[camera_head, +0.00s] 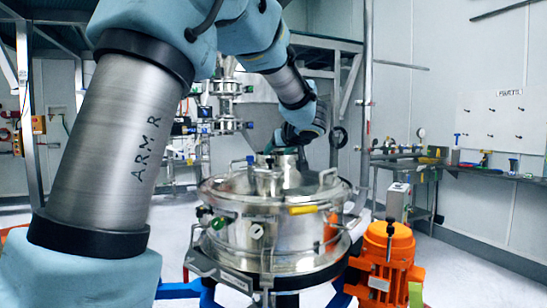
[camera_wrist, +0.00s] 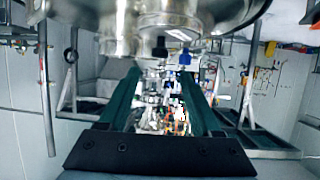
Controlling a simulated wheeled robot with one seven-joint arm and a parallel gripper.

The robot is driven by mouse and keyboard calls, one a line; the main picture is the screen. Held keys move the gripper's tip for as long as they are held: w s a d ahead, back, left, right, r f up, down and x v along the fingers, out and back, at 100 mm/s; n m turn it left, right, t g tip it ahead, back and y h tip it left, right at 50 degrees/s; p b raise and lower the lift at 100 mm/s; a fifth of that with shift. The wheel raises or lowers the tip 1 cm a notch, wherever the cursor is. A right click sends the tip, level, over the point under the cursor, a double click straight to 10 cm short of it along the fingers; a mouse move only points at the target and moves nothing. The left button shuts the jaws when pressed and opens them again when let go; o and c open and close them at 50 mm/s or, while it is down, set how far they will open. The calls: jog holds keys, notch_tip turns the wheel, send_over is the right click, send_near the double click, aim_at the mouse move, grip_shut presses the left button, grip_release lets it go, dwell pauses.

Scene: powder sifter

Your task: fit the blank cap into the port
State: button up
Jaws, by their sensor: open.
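The steel powder sifter (camera_head: 270,235) stands in the middle of the head view. A short round neck (camera_head: 268,181) rises from its lid, and this may be the port. My gripper (camera_head: 282,149) is just above the neck, partly hidden by my wrist. In the wrist view my gripper (camera_wrist: 160,75) shows two dark green fingers spread apart, with nothing seen between them. Blurred round steel parts (camera_wrist: 155,18) fill the top of that view, close to the fingertips. I cannot make out the blank cap for sure in either view.
An orange motor (camera_head: 388,250) stands at the sifter's right. A workbench (camera_head: 480,171) runs along the right wall.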

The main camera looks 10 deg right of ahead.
jog(key=s+a+f+m+g+h, duration=0.1)
jog(key=s+a+f+g+h, duration=0.15)
jog(key=a+f, duration=0.5)
jog(key=s+a+f+m+g+h, duration=0.1)
jog(key=s+a+f+m+g, duration=0.1)
jog(key=s+a+f, duration=0.35)
jog(key=s+a+f+n+g+y, duration=0.1)
jog(key=s+a+f+g, duration=0.6)
jog(key=s+a+f, duration=0.7)
jog(key=s+a+y, duration=0.1)
jog(key=s, duration=0.2)
jog(key=shift+f, duration=0.25)
jog(key=shift+y, duration=0.25)
jog(key=shift+c, duration=0.2)
